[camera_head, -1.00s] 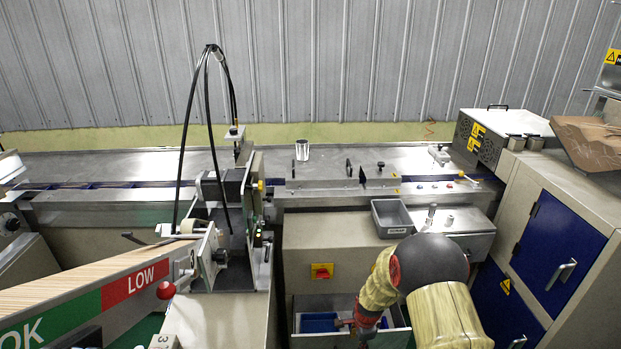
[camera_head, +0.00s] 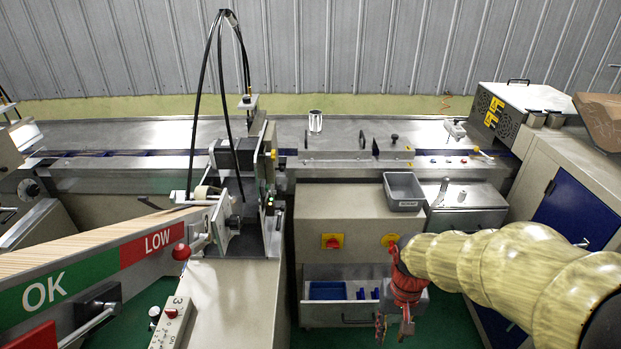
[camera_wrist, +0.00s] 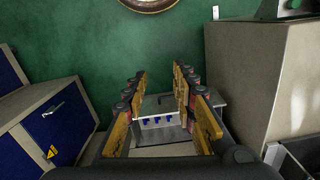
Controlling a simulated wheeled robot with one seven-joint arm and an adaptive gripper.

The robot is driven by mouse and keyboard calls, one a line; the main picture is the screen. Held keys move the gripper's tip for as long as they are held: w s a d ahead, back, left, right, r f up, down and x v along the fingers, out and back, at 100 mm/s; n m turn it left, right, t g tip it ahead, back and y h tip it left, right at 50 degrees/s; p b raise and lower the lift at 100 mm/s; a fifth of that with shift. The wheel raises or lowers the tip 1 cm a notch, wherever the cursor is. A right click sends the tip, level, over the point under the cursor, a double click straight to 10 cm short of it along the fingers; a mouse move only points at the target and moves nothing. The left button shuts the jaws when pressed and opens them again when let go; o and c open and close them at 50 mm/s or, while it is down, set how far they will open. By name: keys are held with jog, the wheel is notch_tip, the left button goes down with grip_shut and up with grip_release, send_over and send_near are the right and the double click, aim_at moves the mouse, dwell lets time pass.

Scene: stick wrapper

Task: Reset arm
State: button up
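My gripper (camera_head: 395,322) hangs at the right end of the open drawer in the head view, with my yellow-sleeved arm reaching in from the right. In the wrist view, the two fingers of my gripper (camera_wrist: 161,82) stand apart with a clear gap and nothing between them. Beyond the gap is the open drawer (camera_wrist: 163,121) with several small blue items inside. In the head view the drawer (camera_head: 345,271) also holds a blue bin (camera_head: 327,290); its right end is hidden behind my gripper.
A grey tray (camera_head: 404,191) sits on the machine's front ledge above the drawer. A blue-doored cabinet (camera_head: 570,212) stands at the right, close to my arm. The stick chute (camera_head: 95,245) with OK and LOW marks lies left. Green floor shows between the machines.

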jog(key=s+r+t, duration=0.3)
jog(key=s+r, duration=0.2)
jog(key=r, duration=0.4)
jog(key=s+r+n+t, duration=0.1)
jog(key=s+r+t, duration=0.2)
jog(key=r, duration=0.6)
jog(key=shift+s+r+n, duration=0.3)
jog(key=shift+s, duration=0.9)
